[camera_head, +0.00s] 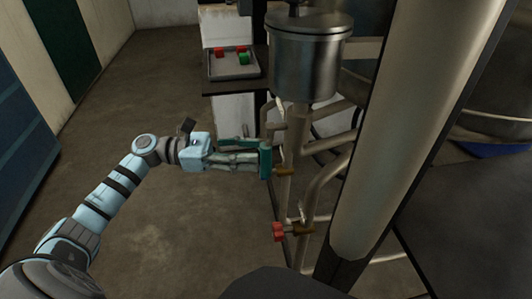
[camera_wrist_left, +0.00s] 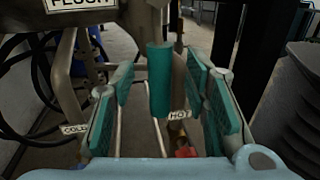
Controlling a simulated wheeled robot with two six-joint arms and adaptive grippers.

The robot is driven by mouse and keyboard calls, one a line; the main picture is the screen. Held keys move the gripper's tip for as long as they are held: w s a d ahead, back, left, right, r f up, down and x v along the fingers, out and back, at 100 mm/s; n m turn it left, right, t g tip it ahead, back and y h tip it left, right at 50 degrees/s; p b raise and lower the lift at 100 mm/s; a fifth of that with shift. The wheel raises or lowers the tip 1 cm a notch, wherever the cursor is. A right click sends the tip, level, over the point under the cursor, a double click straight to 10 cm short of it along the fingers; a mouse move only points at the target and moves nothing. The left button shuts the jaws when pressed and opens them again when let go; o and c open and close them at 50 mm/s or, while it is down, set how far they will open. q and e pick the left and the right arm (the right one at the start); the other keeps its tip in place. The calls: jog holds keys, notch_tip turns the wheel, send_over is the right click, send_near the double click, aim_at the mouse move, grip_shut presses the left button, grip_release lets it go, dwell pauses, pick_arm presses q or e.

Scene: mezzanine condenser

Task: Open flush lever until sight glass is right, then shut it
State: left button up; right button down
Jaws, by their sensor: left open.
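My left gripper (camera_head: 258,154) is open at the pipework, below the steel vessel (camera_head: 308,62). In the left wrist view, its teal-padded fingers stand apart on either side of an upright teal cylindrical handle (camera_wrist_left: 160,85). The handle is between the fingers, with gaps on both sides. A FLUSH label (camera_wrist_left: 82,4) is cut off at the upper left of that view, so the handle looks like the flush lever. I cannot make out the sight glass or its level. My right gripper is out of view.
A red valve knob (camera_head: 279,232) sits lower on the pipes. A tray (camera_head: 210,74) with red and green pieces stands behind. A large pale column (camera_head: 410,120) blocks the right. Floor at left is clear.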

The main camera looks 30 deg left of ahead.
aim_at(266, 152)
pick_arm(q)
jog(key=x, duration=0.4)
jog(key=shift+w+d, duration=0.1)
jog(key=shift+d, duration=0.05)
grip_shut()
